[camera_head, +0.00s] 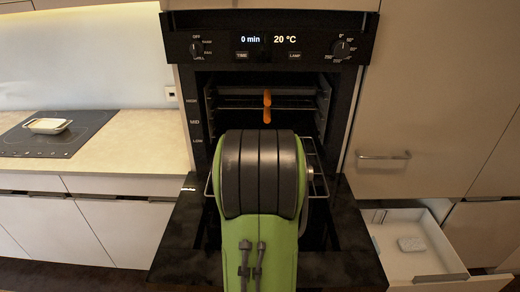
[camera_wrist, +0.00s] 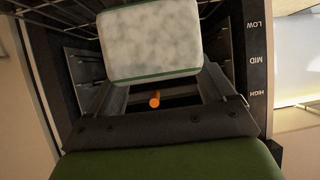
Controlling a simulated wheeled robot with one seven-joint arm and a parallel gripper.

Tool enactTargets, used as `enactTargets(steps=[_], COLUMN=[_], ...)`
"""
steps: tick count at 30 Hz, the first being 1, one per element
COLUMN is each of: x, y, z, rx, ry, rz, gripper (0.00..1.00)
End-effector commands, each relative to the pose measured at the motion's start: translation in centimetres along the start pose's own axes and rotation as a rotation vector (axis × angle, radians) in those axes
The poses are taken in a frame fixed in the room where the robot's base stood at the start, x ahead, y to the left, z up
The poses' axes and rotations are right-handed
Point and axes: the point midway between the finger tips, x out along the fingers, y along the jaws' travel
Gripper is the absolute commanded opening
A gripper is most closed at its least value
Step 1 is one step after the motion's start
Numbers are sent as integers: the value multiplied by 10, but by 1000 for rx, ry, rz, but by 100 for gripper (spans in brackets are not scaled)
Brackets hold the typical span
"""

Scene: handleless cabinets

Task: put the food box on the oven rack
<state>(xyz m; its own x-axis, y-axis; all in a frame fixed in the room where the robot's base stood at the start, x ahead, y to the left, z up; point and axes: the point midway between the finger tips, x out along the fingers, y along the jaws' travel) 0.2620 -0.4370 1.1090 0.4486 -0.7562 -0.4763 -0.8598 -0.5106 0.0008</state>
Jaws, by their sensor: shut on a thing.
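The food box (camera_wrist: 152,42), pale and mottled with a green edge, shows large in the wrist view in front of my gripper (camera_wrist: 154,99). My gripper is shut on it, though the contact is not clear to see. The oven rack (camera_head: 312,166) is a wire rack low in the oven, partly hidden behind my arm. Rack wires (camera_wrist: 58,20) also show at the upper left in the wrist view.
The oven door (camera_head: 345,240) is folded down beneath my arm. A drawer (camera_head: 432,262) stands open at the right with a white item (camera_head: 411,244) in it. A pale tray-like dish (camera_head: 47,126) sits on the hob (camera_head: 60,144) at the left.

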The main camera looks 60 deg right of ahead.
Motion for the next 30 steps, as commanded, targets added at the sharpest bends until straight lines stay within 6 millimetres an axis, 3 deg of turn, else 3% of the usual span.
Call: enactTargets(steps=[6, 13, 19, 24, 30], x=[57, 100, 113, 130, 140], y=[6, 8, 8, 8, 8], z=[-33, -56, -32, 1, 2], rx=[1, 1, 1, 1, 0], ry=[1, 2, -1, -2, 4], rz=[2, 1, 1, 0, 1], gripper=[41, 41, 41, 41, 41])
